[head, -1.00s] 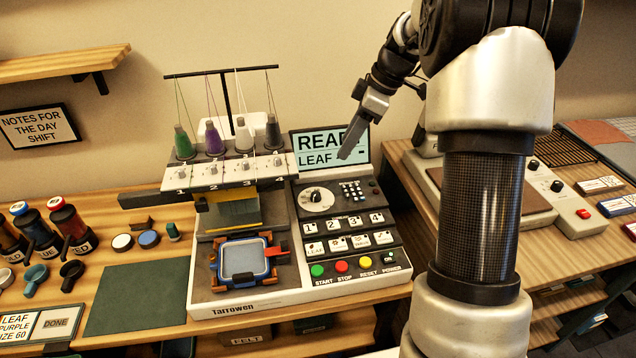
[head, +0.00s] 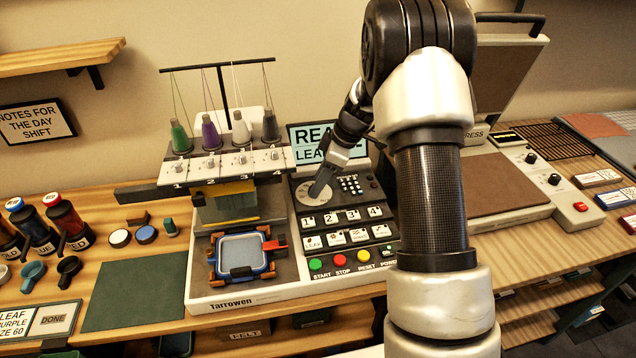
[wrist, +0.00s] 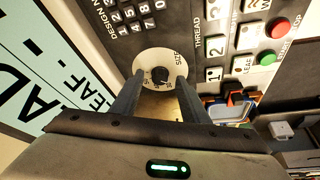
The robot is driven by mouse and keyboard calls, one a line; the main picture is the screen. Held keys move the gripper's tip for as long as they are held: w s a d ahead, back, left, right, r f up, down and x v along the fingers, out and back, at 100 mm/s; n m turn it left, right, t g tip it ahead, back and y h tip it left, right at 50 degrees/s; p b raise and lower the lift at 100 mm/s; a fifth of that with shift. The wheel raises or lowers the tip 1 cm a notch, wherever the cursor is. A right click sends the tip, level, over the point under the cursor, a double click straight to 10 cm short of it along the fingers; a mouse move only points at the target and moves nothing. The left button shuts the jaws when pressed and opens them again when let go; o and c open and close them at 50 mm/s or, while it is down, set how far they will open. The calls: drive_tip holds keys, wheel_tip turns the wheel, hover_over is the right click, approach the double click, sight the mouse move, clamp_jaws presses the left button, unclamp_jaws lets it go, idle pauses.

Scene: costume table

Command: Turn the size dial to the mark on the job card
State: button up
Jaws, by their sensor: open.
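The size dial (wrist: 160,76) is a dark knob on a round white scale plate (wrist: 181,64), on the machine's control panel. In the head view, the plate (head: 313,197) is partly covered by my gripper (head: 318,190). In the wrist view, my gripper (wrist: 158,88) is open, with its fingers on either side of the knob; I cannot tell whether they touch it. The scale numbers are too small to read surely. The job card (head: 37,321) at the lower left reads leaf, purple, size 60; its left edge is cut off.
The embroidery machine (head: 240,298) has numbered buttons and coloured start, stop and reset buttons below the dial. Its screen (head: 306,142) stands behind. Thread cones and a hoop (head: 241,256) are to the left. A press (head: 490,185) stands to the right.

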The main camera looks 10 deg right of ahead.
drive_tip(key=shift+a+f, duration=0.15)
drive_tip(key=shift+f, duration=0.3)
drive_tip(key=shift+c, duration=0.2)
clamp_jaws()
